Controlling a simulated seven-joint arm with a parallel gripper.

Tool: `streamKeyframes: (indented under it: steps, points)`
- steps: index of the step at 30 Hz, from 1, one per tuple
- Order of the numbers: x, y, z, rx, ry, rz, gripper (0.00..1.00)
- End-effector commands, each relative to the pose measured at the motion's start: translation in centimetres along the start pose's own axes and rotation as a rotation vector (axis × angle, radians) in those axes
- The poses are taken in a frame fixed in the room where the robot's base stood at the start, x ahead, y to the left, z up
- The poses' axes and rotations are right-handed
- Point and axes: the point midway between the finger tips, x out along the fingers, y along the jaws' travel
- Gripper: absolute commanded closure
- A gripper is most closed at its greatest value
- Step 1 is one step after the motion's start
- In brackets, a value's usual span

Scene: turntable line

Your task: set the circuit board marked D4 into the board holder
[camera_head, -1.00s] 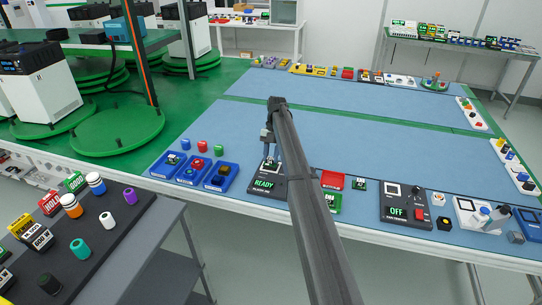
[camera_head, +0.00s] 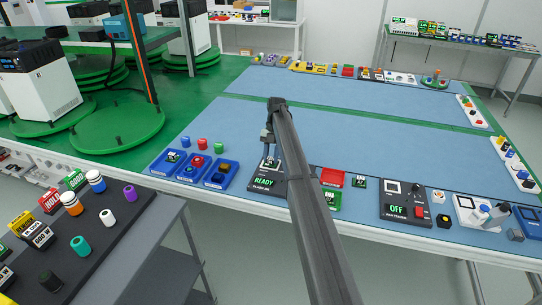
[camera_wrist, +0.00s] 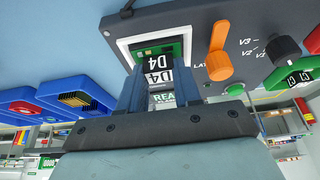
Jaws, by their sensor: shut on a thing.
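My gripper (camera_wrist: 158,92) is shut on the circuit board marked D4 (camera_wrist: 158,62), with one finger on each side of its label. In the wrist view the green board lies at a white-framed square recess (camera_wrist: 125,44) on the dark grey unit (camera_wrist: 205,20). I cannot tell whether it is fully seated there or just above. The fingers hide its near edge. In the head view my gripper (camera_head: 268,138) is low over the back of this unit (camera_head: 266,186), whose screen reads READY. The arm partly hides it. I cannot tell for sure which part is the board holder.
An orange lever (camera_wrist: 219,50) and a black knob (camera_wrist: 283,50) stand close right of the recess. Blue trays (camera_head: 195,168) stand left of the unit. A red bin (camera_head: 332,177) and a tester reading OFF (camera_head: 405,200) are to its right. The blue mat behind (camera_head: 350,140) is clear.

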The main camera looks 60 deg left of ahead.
Motion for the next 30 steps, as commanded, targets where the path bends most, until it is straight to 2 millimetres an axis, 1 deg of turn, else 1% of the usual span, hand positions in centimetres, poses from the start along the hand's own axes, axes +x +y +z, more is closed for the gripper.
streamKeyframes:
  steps: [3,4,12,13,23,26,30]
  points:
    - [0.0,0.0,0.0,0.0,0.0,0.0,0.97]
    - [0.0,0.0,0.0,0.0,0.0,0.0,0.65]
    - [0.0,0.0,0.0,0.0,0.0,0.0,0.39]
    - [0.0,0.0,0.0,0.0,0.0,0.0,0.37]
    - [-0.2,0.0,0.0,0.0,0.0,0.0,0.37]
    - [-0.8,0.0,0.1,0.0,0.0,0.0,0.37]
    - [-2.4,0.0,0.1,0.0,0.0,0.0,0.37]
